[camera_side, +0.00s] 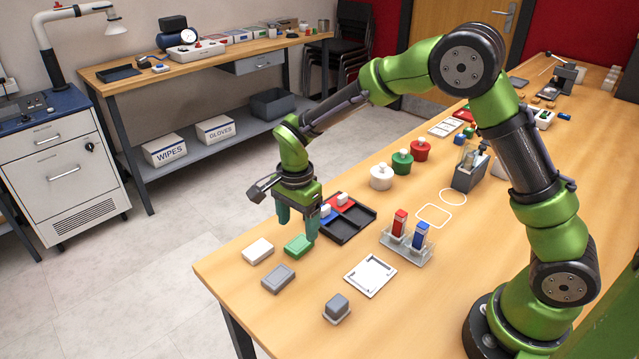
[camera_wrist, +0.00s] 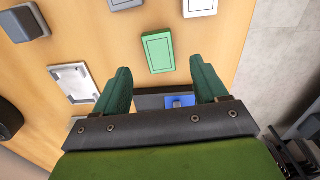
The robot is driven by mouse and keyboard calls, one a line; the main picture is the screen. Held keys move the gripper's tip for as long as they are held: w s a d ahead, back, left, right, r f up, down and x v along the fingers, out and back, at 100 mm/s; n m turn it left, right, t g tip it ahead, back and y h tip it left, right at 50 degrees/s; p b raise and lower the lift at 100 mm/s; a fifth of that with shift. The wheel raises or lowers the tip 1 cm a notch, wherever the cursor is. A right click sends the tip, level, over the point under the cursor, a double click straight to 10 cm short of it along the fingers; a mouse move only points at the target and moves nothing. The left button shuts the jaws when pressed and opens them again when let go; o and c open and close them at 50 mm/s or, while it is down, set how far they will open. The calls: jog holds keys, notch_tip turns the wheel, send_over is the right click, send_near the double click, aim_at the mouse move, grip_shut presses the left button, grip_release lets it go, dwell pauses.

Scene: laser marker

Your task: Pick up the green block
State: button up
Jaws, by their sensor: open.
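A black divided tray (camera_side: 360,224) with red and blue compartments stands close beside my gripper. A clear rack with a red bottle (camera_side: 399,222) and a blue bottle (camera_side: 420,235) is to the right. A white square fixture (camera_side: 370,276) and a dark grey block (camera_side: 337,307) lie nearer the front.

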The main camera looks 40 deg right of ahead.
aim_at(299, 244)
notch_tip(299, 244, down, 5)
jog(key=shift+f, duration=0.1)
jog(key=shift+c, duration=0.3)
jog(key=c, duration=1.1)
jog(key=shift+c, duration=0.2)
